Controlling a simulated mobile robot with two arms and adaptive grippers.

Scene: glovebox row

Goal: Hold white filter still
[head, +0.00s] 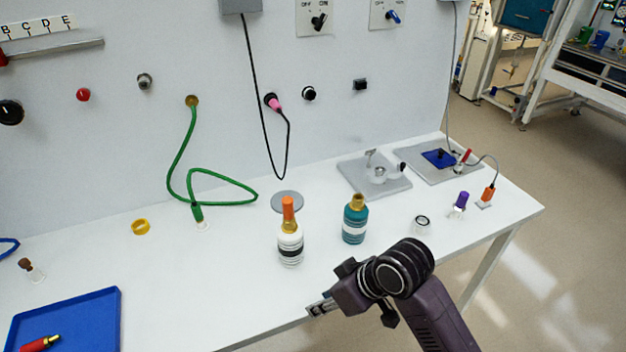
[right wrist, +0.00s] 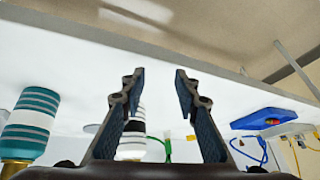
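The white filter (head: 290,247) is a white, black-banded bottle-like body with a gold neck and an orange top. It stands upright on the white table in the head view. In the right wrist view, which is upside down, its banded body (right wrist: 131,145) shows between the fingers, partly covered by the left-hand one. My right gripper (head: 320,308) is nearer the camera than the filter and slightly to its right, apart from it. In the right wrist view its fingers (right wrist: 158,78) are open with nothing gripped. My left gripper is not in view.
A teal-and-white banded bottle (head: 355,222) stands right of the filter, and a grey disc (head: 287,201) lies behind it. A green hose (head: 180,160) and a black cable (head: 259,110) hang from the wall panel. A blue tray (head: 100,318) is at front left.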

